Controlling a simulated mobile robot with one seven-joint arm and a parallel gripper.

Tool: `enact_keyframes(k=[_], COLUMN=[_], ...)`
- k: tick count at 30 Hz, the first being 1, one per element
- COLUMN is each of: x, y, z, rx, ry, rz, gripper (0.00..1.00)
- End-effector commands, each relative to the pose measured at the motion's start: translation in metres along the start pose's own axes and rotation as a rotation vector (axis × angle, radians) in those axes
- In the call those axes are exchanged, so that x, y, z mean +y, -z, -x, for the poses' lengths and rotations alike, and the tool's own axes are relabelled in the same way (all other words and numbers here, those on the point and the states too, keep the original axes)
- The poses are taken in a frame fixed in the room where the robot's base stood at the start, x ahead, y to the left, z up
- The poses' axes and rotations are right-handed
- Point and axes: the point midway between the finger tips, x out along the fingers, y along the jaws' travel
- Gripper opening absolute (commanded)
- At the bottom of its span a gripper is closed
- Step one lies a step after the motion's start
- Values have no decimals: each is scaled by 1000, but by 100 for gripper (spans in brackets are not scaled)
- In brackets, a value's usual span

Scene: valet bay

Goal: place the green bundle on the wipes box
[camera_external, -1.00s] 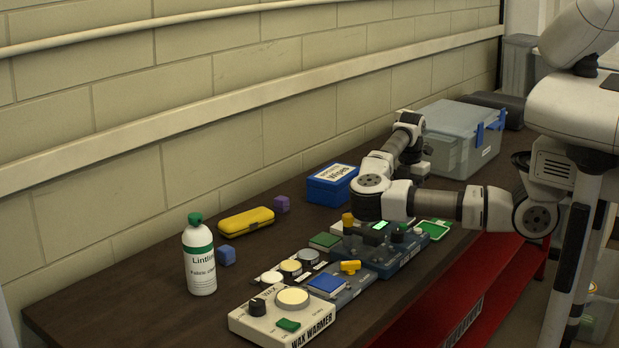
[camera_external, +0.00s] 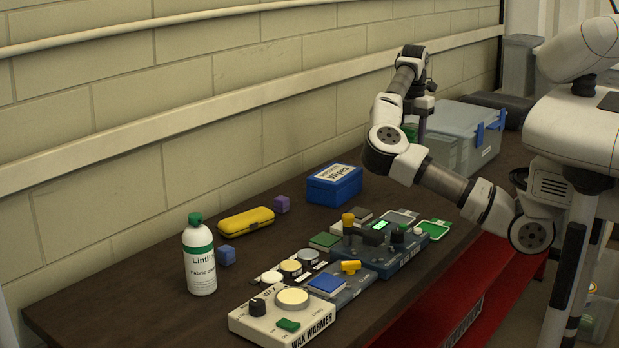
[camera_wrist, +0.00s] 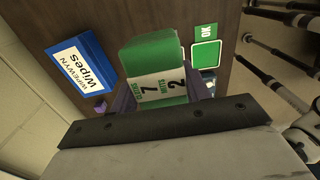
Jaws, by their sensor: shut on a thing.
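The green bundle (camera_wrist: 152,50) is held by my gripper (camera_wrist: 160,92) in the wrist view; its labelled white band shows a 7 and a 2. In the external view a sliver of the green bundle (camera_external: 411,132) shows at my gripper (camera_external: 418,130), raised well above the bench and partly hidden by my arm. The wipes box (camera_external: 335,186) is blue with a white label on its lid and stands on the bench by the wall, left of my gripper. It also shows at the left of the wrist view (camera_wrist: 82,66), apart from the bundle.
A grey lidded case (camera_external: 468,132) stands behind my gripper. A row of control panels, with a wax warmer (camera_external: 285,316) nearest, lines the bench front. The wipes box lid is clear.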

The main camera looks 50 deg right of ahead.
Motion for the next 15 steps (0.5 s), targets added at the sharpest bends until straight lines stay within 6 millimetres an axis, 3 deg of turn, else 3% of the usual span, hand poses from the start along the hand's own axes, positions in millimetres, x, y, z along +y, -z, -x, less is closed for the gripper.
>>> enact_keyframes(k=[4, 7, 15], x=[6, 21, 99], y=[-2, -4, -3], z=[16, 26, 55], rx=[-4, -11, -37], ry=[1, 10, 20], rz=[20, 73, 363], gripper=[21, 21, 21])
